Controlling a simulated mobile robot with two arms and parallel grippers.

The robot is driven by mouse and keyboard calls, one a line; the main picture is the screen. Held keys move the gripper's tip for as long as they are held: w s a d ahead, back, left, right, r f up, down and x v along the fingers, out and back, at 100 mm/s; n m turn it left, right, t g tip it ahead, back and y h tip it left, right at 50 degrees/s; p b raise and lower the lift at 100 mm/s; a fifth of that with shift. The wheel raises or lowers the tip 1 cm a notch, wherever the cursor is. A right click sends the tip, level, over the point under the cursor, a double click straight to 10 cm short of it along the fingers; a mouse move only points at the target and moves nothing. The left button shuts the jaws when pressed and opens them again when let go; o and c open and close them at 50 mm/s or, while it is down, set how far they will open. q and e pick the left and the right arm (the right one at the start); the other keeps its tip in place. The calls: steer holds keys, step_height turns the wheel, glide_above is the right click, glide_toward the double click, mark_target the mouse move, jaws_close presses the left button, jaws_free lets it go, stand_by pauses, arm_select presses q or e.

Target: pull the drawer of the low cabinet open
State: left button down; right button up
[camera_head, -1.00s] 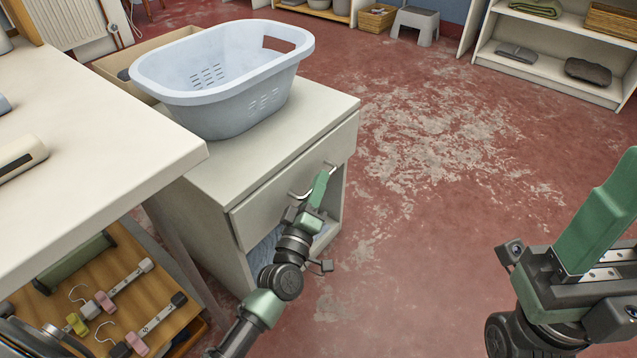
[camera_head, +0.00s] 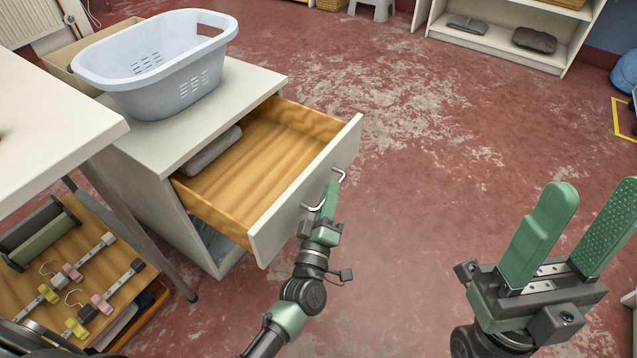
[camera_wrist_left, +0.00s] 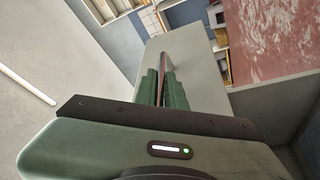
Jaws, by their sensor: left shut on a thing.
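The low cabinet (camera_head: 139,190) is white and stands left of centre in the head view. Its drawer (camera_head: 262,160) is pulled well out, showing a wooden inside with a folded grey cloth (camera_head: 212,152) at its left. My left gripper (camera_head: 328,198) is shut on the bar handle (camera_head: 314,208) of the white drawer front (camera_head: 290,215). The left wrist view shows the green fingers (camera_wrist_left: 164,90) close together; the handle between them is hard to make out there. My right gripper (camera_head: 575,235) is open and empty at the right, over the floor.
A pale blue laundry basket (camera_head: 160,75) sits on the cabinet top. A white table (camera_head: 60,120) is at the left, with a wooden shelf of hangers (camera_head: 80,270) below it. Open red floor (camera_head: 420,130) lies right of the drawer. White shelving (camera_head: 500,45) stands at the back.

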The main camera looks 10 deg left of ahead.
arm_select(q)
steer(key=shift+s+d+f, duration=0.1)
steer(key=shift+s+d, duration=0.2)
steer(key=shift+d, duration=0.5)
steer(key=shift+s+d, duration=0.3)
steer(key=shift+d, duration=0.5)
steer(key=c, duration=1.8)
jaws_free()
steer(key=shift+o, duration=0.2)
steer(key=p+v, duration=0.2)
steer(key=v, duration=0.6)
